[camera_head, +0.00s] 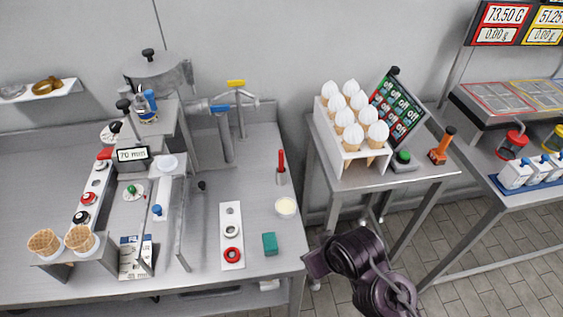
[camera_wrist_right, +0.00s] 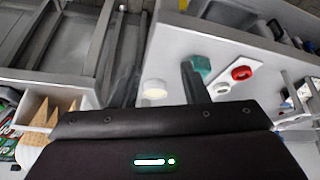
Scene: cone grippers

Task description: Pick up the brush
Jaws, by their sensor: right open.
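No brush can be made out for certain. A red-handled upright tool (camera_head: 281,165) stands in a small grey holder near the right edge of the left table; its lower end is hidden. My right gripper (camera_head: 316,264) is beside that table's front right corner, lower in the picture than the red-handled tool and apart from it. In the wrist view my right gripper (camera_wrist_right: 160,78) is open, with nothing seen held in it. My left gripper is not in view.
A white cup (camera_head: 286,206), a green block (camera_head: 269,243) and a white panel with a red ring (camera_head: 232,236) are on the left table (camera_head: 262,150). A cone rack (camera_head: 338,148) stands on the middle table. A floor gap separates the tables.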

